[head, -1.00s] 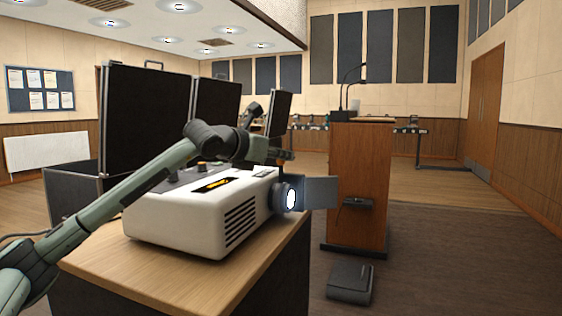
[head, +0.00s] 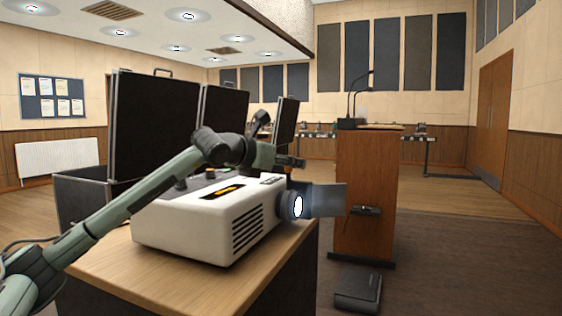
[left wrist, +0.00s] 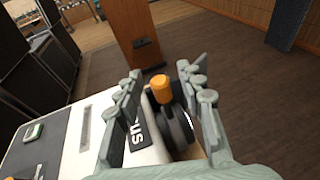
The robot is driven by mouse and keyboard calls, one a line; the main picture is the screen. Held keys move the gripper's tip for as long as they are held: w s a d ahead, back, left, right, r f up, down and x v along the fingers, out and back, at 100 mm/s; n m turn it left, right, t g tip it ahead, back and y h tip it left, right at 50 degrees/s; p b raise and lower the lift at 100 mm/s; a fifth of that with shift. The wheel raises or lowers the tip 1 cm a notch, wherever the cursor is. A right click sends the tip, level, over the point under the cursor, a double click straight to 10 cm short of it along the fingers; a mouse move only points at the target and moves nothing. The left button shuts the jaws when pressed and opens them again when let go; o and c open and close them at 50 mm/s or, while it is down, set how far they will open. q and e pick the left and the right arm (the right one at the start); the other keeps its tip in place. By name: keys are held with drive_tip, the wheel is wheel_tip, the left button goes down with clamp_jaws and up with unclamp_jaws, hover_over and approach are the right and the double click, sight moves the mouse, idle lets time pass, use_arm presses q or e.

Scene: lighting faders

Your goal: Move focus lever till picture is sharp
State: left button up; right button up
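A white projector (head: 205,225) with a round lens (head: 294,205) lit white at its front stands on a wooden-topped table. In the left wrist view an orange lever knob (left wrist: 160,89) stands up at the dark lens barrel (left wrist: 176,130). My left gripper (head: 298,162) is above the lens end of the projector. In the left wrist view its two fingers (left wrist: 160,72) are spread, one on each side of the knob, with gaps showing. The knob is not visible in the head view. No projected picture is in view. My right gripper is not in view.
The table (head: 150,268) has bare wood in front of the projector. Black cases (head: 153,122) stand behind it. A wooden lectern (head: 365,195) stands beyond the lens, and a dark box (head: 358,288) lies on the carpet.

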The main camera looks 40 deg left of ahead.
use_arm(q)
drive_tip(key=v, duration=0.9)
drive_tip(key=shift+s+a, duration=0.1)
drive_tip(key=shift+s, duration=0.15)
drive_tip(key=shift+s+r, duration=0.25)
drive_tip(key=shift+s, duration=0.15)
drive_tip(key=shift+s+r, duration=0.1)
drive_tip(key=shift+s, duration=0.65)
